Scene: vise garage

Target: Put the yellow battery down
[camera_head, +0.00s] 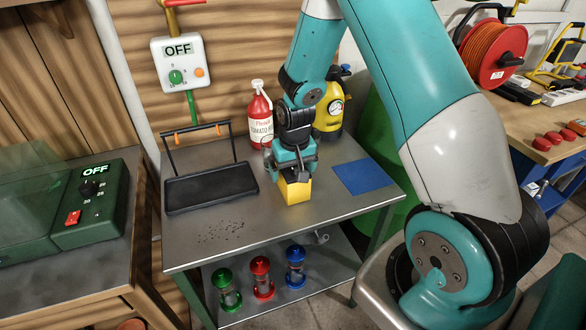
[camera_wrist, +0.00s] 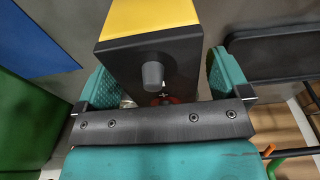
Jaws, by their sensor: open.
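The yellow battery (camera_head: 295,191) stands on the grey metal table (camera_head: 300,226), right of the table's middle. My gripper (camera_head: 293,172) is directly over its top end. In the wrist view the battery (camera_wrist: 150,16) shows a yellow body and a black end with a round grey terminal. My gripper (camera_wrist: 160,88) is open there, with one teal finger on each side of the battery's black end. The battery's lower part is hidden in the wrist view.
A black tray (camera_head: 212,187) with a raised handle lies left of the battery, and a blue mat (camera_head: 364,177) lies right. A red bottle (camera_head: 260,118) and a yellow sprayer (camera_head: 329,120) stand behind. The table's front is clear apart from dark specks (camera_head: 221,232).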

